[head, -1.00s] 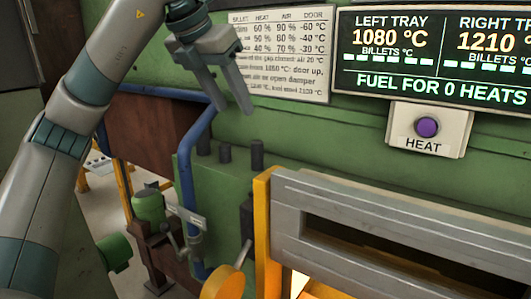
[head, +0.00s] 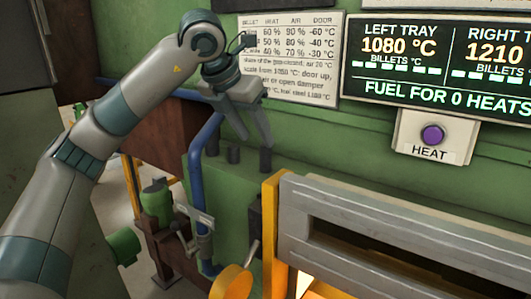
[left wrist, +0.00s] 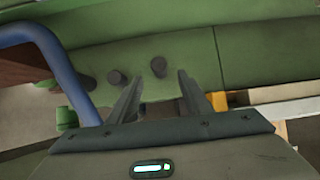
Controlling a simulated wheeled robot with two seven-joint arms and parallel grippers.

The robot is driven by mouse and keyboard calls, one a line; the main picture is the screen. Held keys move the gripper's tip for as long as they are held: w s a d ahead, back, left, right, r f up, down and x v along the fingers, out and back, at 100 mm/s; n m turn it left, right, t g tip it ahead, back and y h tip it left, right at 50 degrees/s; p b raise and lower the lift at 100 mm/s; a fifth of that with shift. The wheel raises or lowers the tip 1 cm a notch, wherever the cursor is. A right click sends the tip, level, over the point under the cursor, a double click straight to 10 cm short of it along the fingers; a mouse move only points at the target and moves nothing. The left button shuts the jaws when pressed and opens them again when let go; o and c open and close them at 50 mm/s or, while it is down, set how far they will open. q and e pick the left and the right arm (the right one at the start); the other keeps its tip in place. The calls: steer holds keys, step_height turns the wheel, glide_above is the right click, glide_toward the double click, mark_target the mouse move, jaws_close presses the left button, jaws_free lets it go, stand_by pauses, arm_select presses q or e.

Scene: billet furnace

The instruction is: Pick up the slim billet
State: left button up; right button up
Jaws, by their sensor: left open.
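Three short dark cylinders stand upright on top of a green block (head: 228,185): a left one (head: 213,147), a middle one (head: 233,154) and a right one (head: 265,160). I cannot tell whether one of them is the slim billet, and no other billet shows clearly. My left gripper (head: 256,140) is open and empty, pointing down just above the right cylinder. In the left wrist view, one dark cylinder (left wrist: 158,66) shows between the open fingertips (left wrist: 160,75), and others stand to its left. My right gripper is not in view.
A blue pipe (head: 189,180) runs down left of the cylinders. A yellow-edged furnace opening (head: 370,258) glows at lower right. A sign panel (head: 290,60), a tray display (head: 430,65) and a purple HEAT button (head: 432,135) are on the green wall.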

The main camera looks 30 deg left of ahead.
mark_target(262, 148)
arm_select(q)
steer(key=shift+p+x, duration=0.45)
steer(key=shift+x, duration=1.35)
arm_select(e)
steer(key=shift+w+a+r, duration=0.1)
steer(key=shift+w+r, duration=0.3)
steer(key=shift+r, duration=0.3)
arm_select(q)
steer(key=shift+w+f+p, duration=0.35)
steer(key=shift+f+p, duration=0.2)
steer(key=shift+p, duration=0.2)
steer(key=p+x, duration=0.1)
steer(key=x, duration=0.2)
steer(key=shift+p, duration=0.35)
steer(key=shift+w+f, duration=0.25)
steer(key=shift+f, duration=0.2)
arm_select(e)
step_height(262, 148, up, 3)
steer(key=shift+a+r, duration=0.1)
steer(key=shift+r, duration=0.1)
arm_select(q)
jaws_close()
